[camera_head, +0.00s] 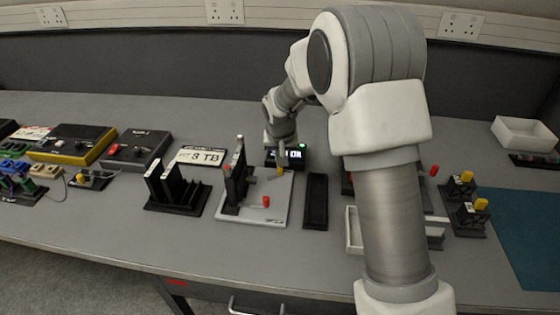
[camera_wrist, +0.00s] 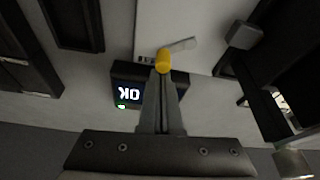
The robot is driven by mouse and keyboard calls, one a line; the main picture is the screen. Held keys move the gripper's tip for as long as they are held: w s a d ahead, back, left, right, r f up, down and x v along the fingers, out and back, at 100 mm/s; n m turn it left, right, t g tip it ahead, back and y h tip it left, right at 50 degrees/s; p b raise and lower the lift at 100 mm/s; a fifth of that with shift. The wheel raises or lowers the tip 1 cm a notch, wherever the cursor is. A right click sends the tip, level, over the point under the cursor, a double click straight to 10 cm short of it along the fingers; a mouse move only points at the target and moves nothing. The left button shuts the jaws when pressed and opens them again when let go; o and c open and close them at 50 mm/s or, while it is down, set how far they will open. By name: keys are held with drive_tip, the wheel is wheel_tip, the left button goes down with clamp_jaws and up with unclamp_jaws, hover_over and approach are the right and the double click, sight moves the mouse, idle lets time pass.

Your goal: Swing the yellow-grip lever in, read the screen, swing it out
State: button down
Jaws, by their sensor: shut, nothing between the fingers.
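The yellow grip (camera_head: 280,171) stands at the back right of a light grey plate (camera_head: 245,212). In the wrist view the yellow grip (camera_wrist: 163,60) sits at the end of a short pale lever arm (camera_wrist: 183,45). My gripper (camera_head: 281,158) points down beside it; in the wrist view the shut fingers (camera_wrist: 163,76) end right at the grip, and I cannot tell whether they touch. The small black screen (camera_head: 297,155) is behind the plate, partly hidden by my gripper. In the wrist view the screen (camera_wrist: 128,93) reads "OK" upside down, with a green light lit.
A red grip (camera_head: 266,201) and a black upright (camera_head: 237,178) are on the same plate. A black slotted rack (camera_head: 177,190) stands left and a black tray (camera_head: 316,200) right. The bench front is clear.

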drive_tip(key=m, duration=0.1)
drive_tip(key=s+m+h+b, duration=0.1)
drive_tip(key=shift+d+f+m, duration=0.1)
drive_tip(key=shift+d+m, duration=0.1)
drive_tip(key=shift+m, duration=0.1)
drive_tip(key=m, duration=0.1)
drive_tip(key=s+m+h, duration=0.1)
drive_tip(key=m, duration=0.1)
drive_tip(key=shift+s+d+m+g, duration=0.1)
drive_tip(key=shift+d+m+g, duration=0.1)
drive_tip(key=shift+m+g, duration=0.1)
drive_tip(key=m, duration=0.1)
drive_tip(key=s+m, duration=0.1)
drive_tip(key=m, duration=0.1)
drive_tip(key=m+g+h+p, duration=0.1)
drive_tip(key=shift+s+r, duration=0.2)
drive_tip(key=shift+s, duration=0.1)
drive_tip(key=shift+s+a+f+m+g, duration=0.1)
drive_tip(key=shift+s+m+g, duration=0.1)
drive_tip(key=shift+m, duration=0.4)
drive_tip(key=shift+s+m+g, duration=0.1)
drive_tip(key=shift+m+g, duration=0.1)
drive_tip(key=shift+m, duration=0.4)
drive_tip(key=shift+s, duration=0.1)
drive_tip(key=shift+s+d, duration=0.45)
drive_tip(key=shift+d, duration=0.2)
